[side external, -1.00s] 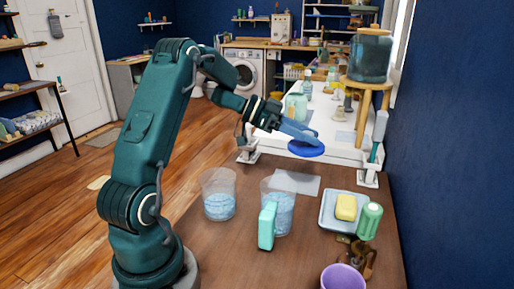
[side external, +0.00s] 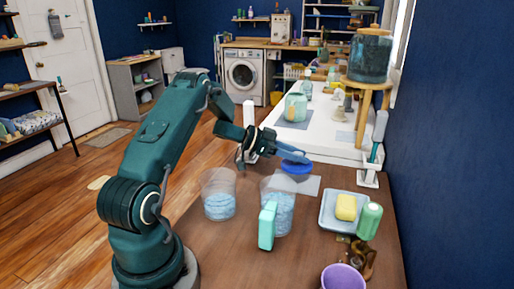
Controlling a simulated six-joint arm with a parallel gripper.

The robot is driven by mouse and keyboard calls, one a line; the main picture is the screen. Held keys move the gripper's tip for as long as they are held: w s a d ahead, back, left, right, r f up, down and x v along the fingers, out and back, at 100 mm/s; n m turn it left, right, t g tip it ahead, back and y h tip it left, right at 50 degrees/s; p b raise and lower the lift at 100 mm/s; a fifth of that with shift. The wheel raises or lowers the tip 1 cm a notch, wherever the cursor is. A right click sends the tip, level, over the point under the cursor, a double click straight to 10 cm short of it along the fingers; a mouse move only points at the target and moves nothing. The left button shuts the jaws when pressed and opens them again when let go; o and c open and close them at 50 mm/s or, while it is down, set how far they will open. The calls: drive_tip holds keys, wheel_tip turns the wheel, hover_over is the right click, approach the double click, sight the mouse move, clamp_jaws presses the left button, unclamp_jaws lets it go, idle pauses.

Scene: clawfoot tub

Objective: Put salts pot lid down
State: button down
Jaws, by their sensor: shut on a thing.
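My gripper (side external: 293,157) is shut on a round blue lid (side external: 297,169), the likely salts pot lid. The lid looks roughly level, over or near the far edge of a flat grey mat (side external: 303,186) on the brown table. I cannot tell whether it touches the mat or the table. A clear tub of pale blue salts (side external: 278,212) stands in front of the mat, and a second one (side external: 219,205) stands to its left. Both are open at the top.
A mint-green upright block (side external: 267,226) stands before the nearer tub. A tray (side external: 330,219) with a yellow block (side external: 346,207), a green bottle (side external: 369,221) and a purple cup (side external: 342,278) are at the right. The white ledge (side external: 325,135) behind holds a green jar (side external: 296,108).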

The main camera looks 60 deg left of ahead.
sight(296, 168)
drive_tip(key=shift+f, duration=2.25)
drive_tip(key=shift+f, duration=0.1)
drive_tip(key=c, duration=0.5)
unclamp_jaws()
